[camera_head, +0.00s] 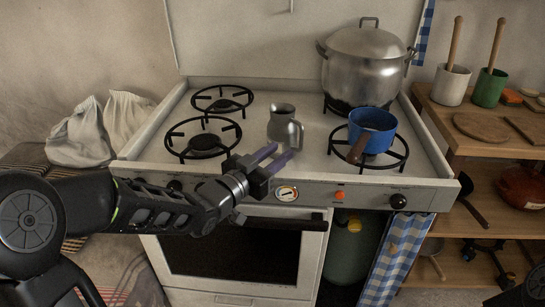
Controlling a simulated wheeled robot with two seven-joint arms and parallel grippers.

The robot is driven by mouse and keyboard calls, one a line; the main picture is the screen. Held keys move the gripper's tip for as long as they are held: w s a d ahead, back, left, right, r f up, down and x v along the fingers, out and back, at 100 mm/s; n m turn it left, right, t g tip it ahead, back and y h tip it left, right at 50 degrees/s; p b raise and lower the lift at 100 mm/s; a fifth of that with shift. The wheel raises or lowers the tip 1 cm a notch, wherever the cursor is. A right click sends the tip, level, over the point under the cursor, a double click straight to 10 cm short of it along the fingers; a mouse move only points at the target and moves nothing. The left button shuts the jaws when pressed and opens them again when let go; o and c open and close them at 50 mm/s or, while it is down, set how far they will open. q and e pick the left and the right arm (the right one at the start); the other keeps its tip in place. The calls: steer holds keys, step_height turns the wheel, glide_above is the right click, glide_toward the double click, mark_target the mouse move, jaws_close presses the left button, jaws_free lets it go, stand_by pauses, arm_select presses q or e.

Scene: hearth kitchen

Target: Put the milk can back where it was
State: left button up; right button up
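The milk can (284,128) is a small grey metal jug with a handle on its right side. It stands upright on the white stove top (253,123), between the left and right burners. My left gripper (282,150) is just in front of the can and below it in the picture. Its two purple-grey fingers are apart with nothing between them. They point toward the can's base; I cannot tell whether they touch it. My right gripper does not show clearly; only a dark piece, seemingly of my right arm, is at the lower right corner.
A big lidded pot (366,68) stands on the back right burner. A blue pan (373,128) with a brown handle sits on the front right burner. Both left burners, including the front one (203,139), are empty. A wooden shelf (445,113) with utensil cups is at right.

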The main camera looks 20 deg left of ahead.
arm_select(q)
steer(key=shift+v, duration=0.9)
